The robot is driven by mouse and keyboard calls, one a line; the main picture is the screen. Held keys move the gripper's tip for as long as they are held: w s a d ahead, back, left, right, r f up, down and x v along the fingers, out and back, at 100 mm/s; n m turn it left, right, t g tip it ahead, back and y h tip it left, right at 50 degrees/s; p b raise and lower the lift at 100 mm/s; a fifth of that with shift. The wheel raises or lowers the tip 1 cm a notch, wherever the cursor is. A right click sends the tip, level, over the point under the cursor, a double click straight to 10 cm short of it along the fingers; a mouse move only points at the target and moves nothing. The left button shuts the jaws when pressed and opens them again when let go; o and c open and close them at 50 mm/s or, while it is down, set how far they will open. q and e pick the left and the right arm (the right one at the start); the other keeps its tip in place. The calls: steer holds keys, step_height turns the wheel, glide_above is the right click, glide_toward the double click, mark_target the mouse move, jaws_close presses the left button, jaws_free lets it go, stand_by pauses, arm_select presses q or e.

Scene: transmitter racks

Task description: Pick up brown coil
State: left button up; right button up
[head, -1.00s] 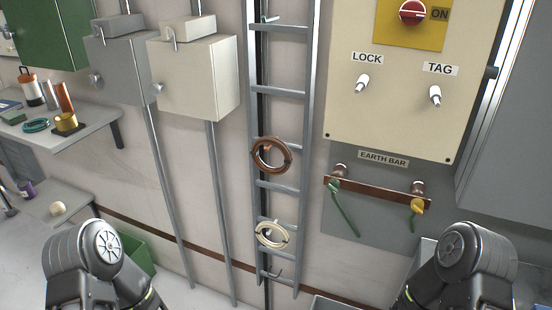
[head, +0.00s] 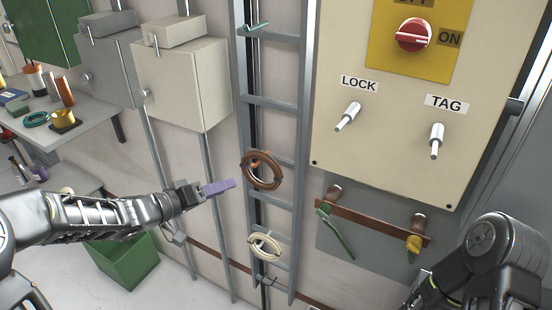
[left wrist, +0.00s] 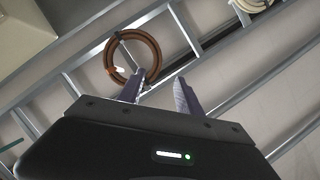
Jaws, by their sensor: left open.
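The brown coil (head: 261,183) hangs on the ladder-like rack on the wall, above a cream coil (head: 267,246) on the same rack. My left gripper (head: 232,185) has purple fingers and is a little left of the brown coil, apart from it. In the left wrist view, the left gripper (left wrist: 158,90) is open with nothing between its fingers, and the brown coil (left wrist: 155,64) shows just beyond the fingertips. The cream coil (left wrist: 247,4) is at the top edge there. My right arm shows at the lower right of the head view, but its gripper is out of view.
The metal ladder rack (head: 275,101) runs up the wall. A panel with a red switch (head: 414,35) and lock and tag pegs is to its right, above an earth bar (head: 372,221).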

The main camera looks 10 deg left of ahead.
mark_target(247, 178)
arm_select(q)
steer(key=shift+a+r, duration=0.15)
steer(key=shift+r, duration=0.25)
steer(key=shift+x, duration=1.3)
steer(key=shift+x, duration=2.65)
steer(key=shift+s, duration=0.15)
steer(key=shift+c, duration=0.5)
jaws_close()
